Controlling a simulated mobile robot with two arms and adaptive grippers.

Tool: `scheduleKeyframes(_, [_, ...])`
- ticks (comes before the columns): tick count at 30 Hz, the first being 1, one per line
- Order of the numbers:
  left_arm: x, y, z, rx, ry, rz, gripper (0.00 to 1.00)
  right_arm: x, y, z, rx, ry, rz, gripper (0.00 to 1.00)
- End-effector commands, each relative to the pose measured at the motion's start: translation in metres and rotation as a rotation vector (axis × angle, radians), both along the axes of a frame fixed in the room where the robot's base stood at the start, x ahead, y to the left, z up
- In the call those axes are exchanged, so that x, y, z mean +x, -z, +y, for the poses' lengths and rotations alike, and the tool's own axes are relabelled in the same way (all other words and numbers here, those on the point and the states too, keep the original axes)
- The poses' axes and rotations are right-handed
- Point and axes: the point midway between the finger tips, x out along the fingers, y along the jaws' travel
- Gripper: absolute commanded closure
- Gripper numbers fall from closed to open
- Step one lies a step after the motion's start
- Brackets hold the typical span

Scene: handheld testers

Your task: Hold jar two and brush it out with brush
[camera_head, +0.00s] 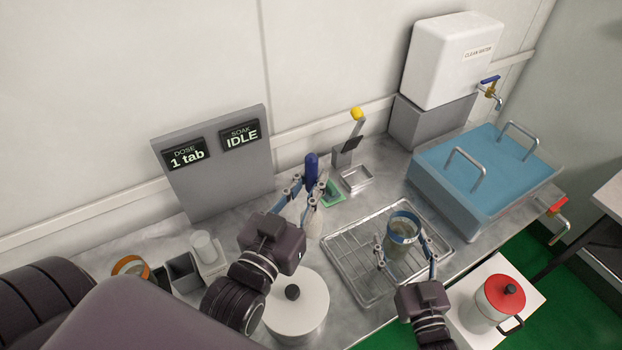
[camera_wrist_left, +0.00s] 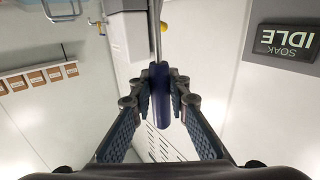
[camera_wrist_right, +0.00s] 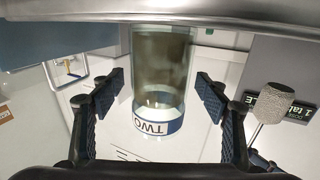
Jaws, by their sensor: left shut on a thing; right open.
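Jar two (camera_head: 401,245) is a clear, dingy glass jar with a blue band, on the wire rack. Its "TWO" label shows on the jar in the right wrist view (camera_wrist_right: 158,125). My right gripper (camera_head: 404,256) is open, with one finger on each side of the jar; gaps show between the fingers and the glass. My left gripper (camera_head: 306,193) is shut on the blue handle of the brush (camera_head: 311,166), which also shows in the left wrist view (camera_wrist_left: 161,95). The pale brush head (camera_wrist_right: 271,103) shows at the right of the right wrist view, apart from the jar.
The wire rack (camera_head: 345,262) lies on the metal counter. A blue basin (camera_head: 455,185) with a handled lid and a white water tank (camera_head: 445,60) stand behind right. A white round lidded pot (camera_head: 297,308) is below my left gripper. A red-lidded jug (camera_head: 498,300) stands front right.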

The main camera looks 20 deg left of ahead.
Motion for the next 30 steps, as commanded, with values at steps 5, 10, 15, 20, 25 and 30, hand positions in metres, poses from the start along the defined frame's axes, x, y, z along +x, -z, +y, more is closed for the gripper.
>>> scheduleKeyframes(5, [0.0, -0.0003, 0.0, 0.0, 0.0, -0.001, 1.0, 0.0097, -0.0003, 0.0056, 0.001, 0.0, -0.001, 0.31])
scheduleKeyframes(10, [0.0, -0.0003, 0.0, 0.0, 0.0, -0.001, 1.0, 0.0129, -0.0005, 0.008, 0.001, 0.0, 0.0, 0.31])
scheduleKeyframes(15, [0.0, -0.0003, 0.0, 0.0, 0.0, -0.001, 1.0, 0.0132, -0.0003, 0.0081, 0.001, 0.0, 0.001, 0.31])
scheduleKeyframes(20, [0.0, -0.0003, 0.0, 0.0, 0.0, -0.001, 1.0, 0.0131, -0.0004, 0.0081, 0.0, 0.0, 0.0, 0.39])
scheduleKeyframes(25, [0.0, -0.0003, 0.0, 0.0, 0.0, -0.001, 1.0, 0.013, -0.0004, 0.008, 0.001, 0.0, -0.001, 0.58])
scheduleKeyframes(30, [0.0, -0.0003, 0.0, 0.0, 0.0, -0.001, 1.0, 0.013, -0.0003, 0.0079, 0.0, 0.0, 0.0, 0.76])
